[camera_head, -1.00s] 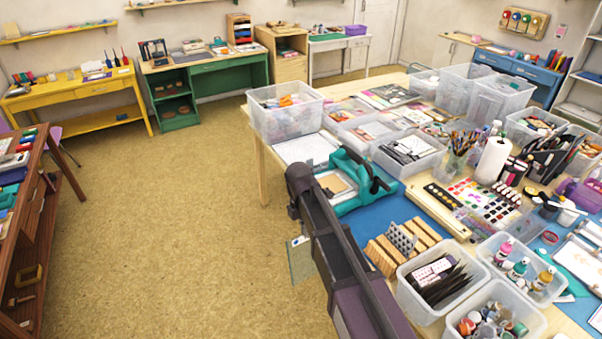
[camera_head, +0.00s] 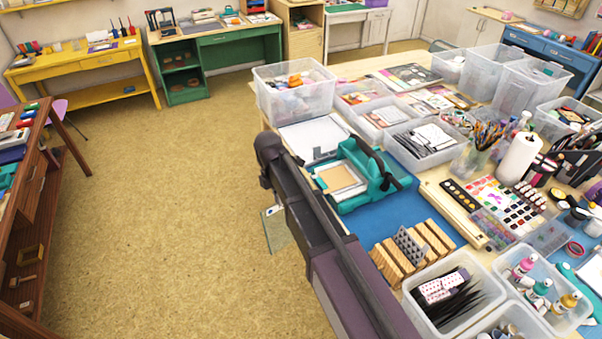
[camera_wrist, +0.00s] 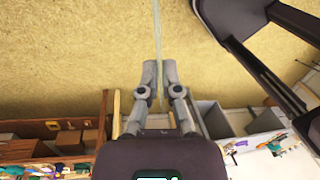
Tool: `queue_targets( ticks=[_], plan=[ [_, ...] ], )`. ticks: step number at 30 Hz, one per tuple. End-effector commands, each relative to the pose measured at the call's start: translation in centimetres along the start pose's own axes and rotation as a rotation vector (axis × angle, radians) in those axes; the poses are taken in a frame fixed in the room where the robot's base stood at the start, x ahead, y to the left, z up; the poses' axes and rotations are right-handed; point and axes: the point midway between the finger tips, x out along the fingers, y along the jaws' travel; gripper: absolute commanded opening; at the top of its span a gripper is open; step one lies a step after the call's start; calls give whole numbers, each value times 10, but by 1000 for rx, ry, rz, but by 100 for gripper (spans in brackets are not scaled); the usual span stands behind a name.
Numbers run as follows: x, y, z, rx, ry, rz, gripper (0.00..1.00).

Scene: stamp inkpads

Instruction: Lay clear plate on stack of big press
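The big press is teal (camera_head: 383,184) with a dark lever, and stands on the large table's left side. A stack of pale and tan sheets (camera_head: 341,178) lies on its bed. In the wrist view my gripper (camera_wrist: 158,72) is shut on the clear plate (camera_wrist: 157,30), seen edge-on as a thin pale strip between the fingers. In the head view the clear plate (camera_head: 275,232) hangs upright beside the table's left edge, over the floor, apart from the press. My dark arm hides part of it, and the gripper is mostly hidden there.
A clear bin (camera_head: 295,97) stands behind the press, with a pale sheet (camera_head: 313,138) between. Wooden blocks (camera_head: 412,250) sit in front on a blue mat (camera_head: 380,222). Bins and paints crowd the table's right. Open floor (camera_head: 160,200) lies left.

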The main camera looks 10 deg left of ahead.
Motion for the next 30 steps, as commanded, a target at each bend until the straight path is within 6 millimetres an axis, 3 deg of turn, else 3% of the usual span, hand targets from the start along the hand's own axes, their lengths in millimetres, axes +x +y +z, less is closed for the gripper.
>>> queue_targets(
  ticks=[17, 23, 30],
  plan=[
    [8, 1, 2, 37, 5, 25, 0],
    [32, 3, 18, 187, 22, 120, 0],
    [61, 7, 43, 506, 0, 350, 0]
  ],
)
